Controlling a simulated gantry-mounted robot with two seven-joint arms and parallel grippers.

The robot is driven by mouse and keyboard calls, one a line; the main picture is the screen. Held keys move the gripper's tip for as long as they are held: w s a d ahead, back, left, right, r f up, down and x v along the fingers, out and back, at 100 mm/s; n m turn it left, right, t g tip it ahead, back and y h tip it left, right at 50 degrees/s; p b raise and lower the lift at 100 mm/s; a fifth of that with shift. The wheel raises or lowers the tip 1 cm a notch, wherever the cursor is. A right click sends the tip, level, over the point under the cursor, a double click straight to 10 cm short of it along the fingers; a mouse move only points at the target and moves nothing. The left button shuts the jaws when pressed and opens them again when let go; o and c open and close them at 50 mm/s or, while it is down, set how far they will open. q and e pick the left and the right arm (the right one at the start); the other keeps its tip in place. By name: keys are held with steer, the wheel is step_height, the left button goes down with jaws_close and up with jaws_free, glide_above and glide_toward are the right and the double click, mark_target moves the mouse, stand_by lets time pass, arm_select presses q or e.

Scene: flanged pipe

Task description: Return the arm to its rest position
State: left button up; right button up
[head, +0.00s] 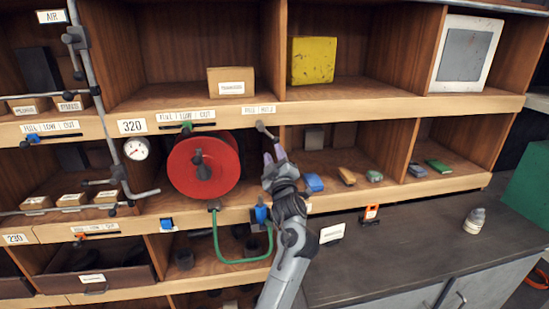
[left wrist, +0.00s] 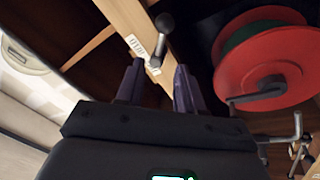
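My left gripper (head: 274,153) is raised in front of the shelf, to the right of the red reel. Its two fingers are apart in the left wrist view (left wrist: 158,82), with nothing clamped between them. A lever with a dark round knob (head: 261,125) sticks out of the shelf edge just above the fingertips. In the left wrist view the lever (left wrist: 164,24) shows ahead of the gap between the fingers; I cannot tell whether it touches them. My right gripper is in neither view.
The red reel (head: 203,166) stands close to the left of my gripper and also fills the right of the left wrist view (left wrist: 268,65). A green hose (head: 243,261) hangs below. Vertical pipework with a gauge (head: 136,148) is at left. The dark counter (head: 415,237) at right is mostly clear.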

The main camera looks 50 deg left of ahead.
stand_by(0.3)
arm_select(q)
step_height(320, 180, down, 14)
steer(key=s+m+h, duration=0.2)
steer(key=m, duration=0.2)
steer(key=s+d+f+m+t+h, duration=0.1)
steer(key=s+d+f+m+h, duration=0.55)
steer(key=f, duration=0.45)
steer(key=s+d+f+m+t+h, duration=0.1)
steer(key=s+d+f+m+h, duration=0.35)
steer(key=s+d+f, duration=0.5)
steer(key=s+d+f+m+g+h, duration=0.25)
steer(key=s+d+m+g, duration=0.2)
steer(key=s+d, duration=0.35)
steer(key=s+d+f+m+g+h, duration=0.1)
steer(key=s+d+m+g+h, duration=0.3)
steer(key=s+d, duration=0.45)
step_height(320, 180, up, 25)
steer(key=y+p, duration=0.1)
steer(key=p, duration=2.4)
steer(key=shift+s+a+g+p, duration=0.2)
steer(key=shift+a+g+p, duration=0.15)
steer(key=shift+g, duration=0.1)
